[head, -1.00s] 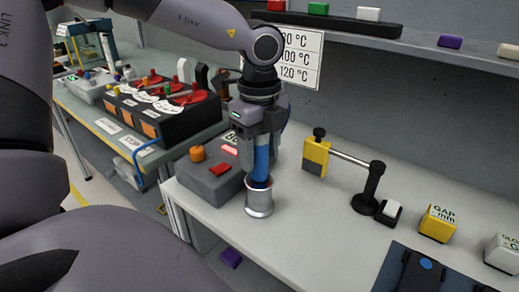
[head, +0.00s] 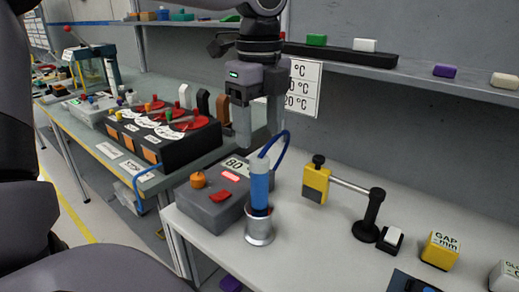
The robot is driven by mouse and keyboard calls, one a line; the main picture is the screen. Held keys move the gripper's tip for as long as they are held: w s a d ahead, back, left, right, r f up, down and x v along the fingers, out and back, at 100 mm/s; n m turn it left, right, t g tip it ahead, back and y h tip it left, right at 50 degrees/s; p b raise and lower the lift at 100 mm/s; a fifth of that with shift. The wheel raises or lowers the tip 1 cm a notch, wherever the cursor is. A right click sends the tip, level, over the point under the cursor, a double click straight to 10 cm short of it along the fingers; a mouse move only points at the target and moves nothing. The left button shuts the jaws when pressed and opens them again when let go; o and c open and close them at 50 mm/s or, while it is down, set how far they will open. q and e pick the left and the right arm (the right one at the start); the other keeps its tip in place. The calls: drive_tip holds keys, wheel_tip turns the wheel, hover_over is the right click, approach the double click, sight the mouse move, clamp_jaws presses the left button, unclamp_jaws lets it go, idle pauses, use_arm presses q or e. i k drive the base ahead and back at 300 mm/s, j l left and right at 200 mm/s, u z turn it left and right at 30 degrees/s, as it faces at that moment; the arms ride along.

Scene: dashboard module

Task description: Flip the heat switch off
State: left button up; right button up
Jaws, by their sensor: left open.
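A dark grey heater box (head: 207,212) stands on the bench with a red switch (head: 220,196) on its top, an orange knob (head: 198,180) and a lit red display beside an "80" label. I cannot tell the switch's position. A blue-handled tool (head: 260,186), with a blue cable, stands upright in a silver metal cup (head: 259,231) at the box's right. My left gripper (head: 243,138) points down above and behind the box, open and empty, apart from the tool and the switch. My right gripper is not in view.
A yellow block (head: 316,184) on a rod and black stand (head: 371,217) is to the right, with a yellow GAP block (head: 440,250) beyond. A black unit with red discs (head: 165,140) stands on the left bench. A shelf runs above.

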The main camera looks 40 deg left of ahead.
sight(223, 195)
drive_tip(key=k, duration=1)
